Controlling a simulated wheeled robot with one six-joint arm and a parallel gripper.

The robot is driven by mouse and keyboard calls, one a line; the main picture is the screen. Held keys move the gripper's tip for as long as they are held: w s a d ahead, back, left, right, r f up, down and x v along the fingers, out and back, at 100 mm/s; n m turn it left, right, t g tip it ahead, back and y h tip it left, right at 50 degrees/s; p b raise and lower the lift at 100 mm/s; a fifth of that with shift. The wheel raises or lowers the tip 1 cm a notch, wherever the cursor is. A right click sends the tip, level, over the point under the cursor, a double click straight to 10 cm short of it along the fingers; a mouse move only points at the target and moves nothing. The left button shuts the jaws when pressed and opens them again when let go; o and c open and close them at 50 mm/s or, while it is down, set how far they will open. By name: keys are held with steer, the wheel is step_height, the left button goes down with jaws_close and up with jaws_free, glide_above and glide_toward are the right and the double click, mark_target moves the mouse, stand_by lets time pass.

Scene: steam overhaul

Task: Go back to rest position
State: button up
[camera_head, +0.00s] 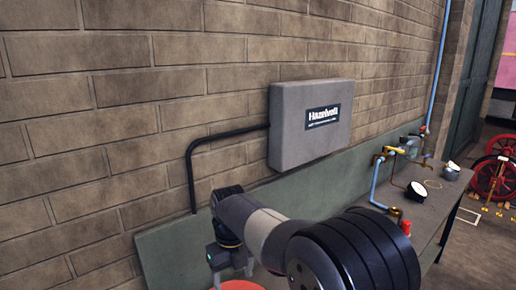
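My arm reaches in from the bottom edge, with a large dark ribbed joint in front and a grey link behind it. My gripper (233,274) hangs down at the far end of the arm, small and partly cut by the bottom edge. It is just above a red round surface (238,285), of which only the top shows. Whether the fingers are apart or hold anything is too small to tell.
A grey "Hazelwell" box (300,150) is on the brick wall, with a black pipe (192,165) leaving its left side.

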step_height(320, 180, down, 7)
steer(key=shift+w+d+r+p, duration=0.1)
steer(key=shift+w+p, duration=0.05)
steer(key=shift+p, duration=0.4)
